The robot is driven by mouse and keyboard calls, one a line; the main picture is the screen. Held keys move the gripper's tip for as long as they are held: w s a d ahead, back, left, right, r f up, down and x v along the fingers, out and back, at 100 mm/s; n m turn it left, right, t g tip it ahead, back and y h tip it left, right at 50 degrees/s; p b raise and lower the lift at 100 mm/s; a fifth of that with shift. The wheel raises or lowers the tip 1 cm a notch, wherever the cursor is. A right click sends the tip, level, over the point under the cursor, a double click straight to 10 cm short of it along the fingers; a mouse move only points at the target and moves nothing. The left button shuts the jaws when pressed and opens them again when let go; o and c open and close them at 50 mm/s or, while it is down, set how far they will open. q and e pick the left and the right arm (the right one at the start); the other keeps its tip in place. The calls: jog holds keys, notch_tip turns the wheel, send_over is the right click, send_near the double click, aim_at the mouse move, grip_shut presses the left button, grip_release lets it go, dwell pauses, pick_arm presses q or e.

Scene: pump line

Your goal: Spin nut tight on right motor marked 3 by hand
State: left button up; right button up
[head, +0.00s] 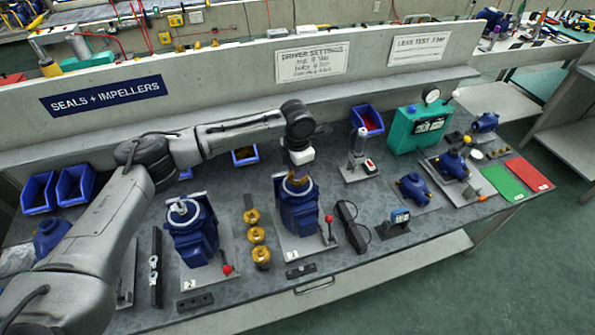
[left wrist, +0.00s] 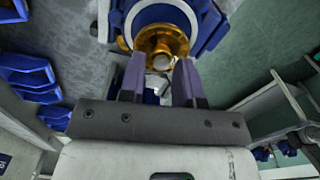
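The right motor (head: 298,208), blue, stands on a grey plate with a label that seems to read 3 (head: 299,271). The left wrist view shows a brass impeller (left wrist: 150,40) on its face, with a small pale nut (left wrist: 162,62) at the centre. My left gripper (head: 297,172) is over the top of this motor. In the left wrist view its two fingers (left wrist: 160,72) stand apart on either side of the nut, with a visible gap; I cannot tell any contact. In the head view the wrist hides the nut. My right gripper is not in view.
Another blue motor (head: 192,232), marked 2, stands to the left. Several brass impellers (head: 257,235) stand between the motors. A red-knobbed lever (head: 329,226) rises beside the right motor. A teal leak-test box (head: 418,126) is farther right. The shelf wall runs behind.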

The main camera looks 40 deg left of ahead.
pick_arm(q)
jog(key=shift+r, duration=0.15)
jog(key=shift+r+p, duration=2.1)
jog(key=shift+p, duration=0.05)
